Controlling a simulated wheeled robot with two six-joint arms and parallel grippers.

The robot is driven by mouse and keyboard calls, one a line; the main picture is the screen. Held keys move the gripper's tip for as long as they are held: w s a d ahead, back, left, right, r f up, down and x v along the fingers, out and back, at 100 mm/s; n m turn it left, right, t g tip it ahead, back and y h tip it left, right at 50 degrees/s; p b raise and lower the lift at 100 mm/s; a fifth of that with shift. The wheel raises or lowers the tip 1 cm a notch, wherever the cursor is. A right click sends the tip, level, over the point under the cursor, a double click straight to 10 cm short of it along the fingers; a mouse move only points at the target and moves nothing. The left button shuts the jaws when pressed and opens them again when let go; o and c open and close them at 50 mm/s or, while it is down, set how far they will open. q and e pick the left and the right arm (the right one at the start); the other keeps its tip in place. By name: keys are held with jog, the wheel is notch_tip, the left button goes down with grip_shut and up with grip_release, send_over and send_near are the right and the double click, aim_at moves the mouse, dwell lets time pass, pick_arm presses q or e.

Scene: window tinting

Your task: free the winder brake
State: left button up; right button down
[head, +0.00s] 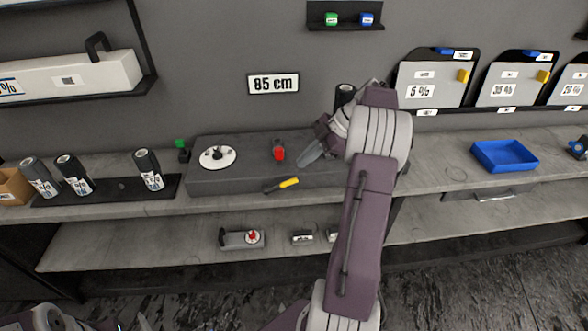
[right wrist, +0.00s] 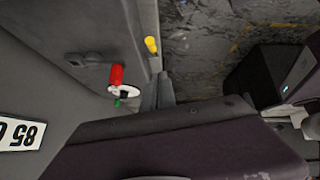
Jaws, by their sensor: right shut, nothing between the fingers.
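The winder looks to be the low grey unit (head: 240,180) on the bench, with a white round disc (head: 217,158) on its top left. A red lever (head: 279,152), which I take as the brake, stands up right of the disc. In the right wrist view the red lever (right wrist: 116,76) hides part of the white disc (right wrist: 128,92). My right gripper (head: 308,156) is shut and empty, just right of the red lever and apart from it. Its fingers show in the wrist view (right wrist: 160,90). My left gripper is out of view.
Dark rolls (head: 148,170) stand at left.

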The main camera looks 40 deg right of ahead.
jog(key=shift+s+d+r, duration=0.35)
jog(key=shift+d+r, duration=0.15)
jog(key=shift+d, duration=0.1)
jog(key=shift+s+d+r, duration=0.3)
jog(key=shift+d+r, duration=0.15)
jog(key=shift+d, duration=0.1)
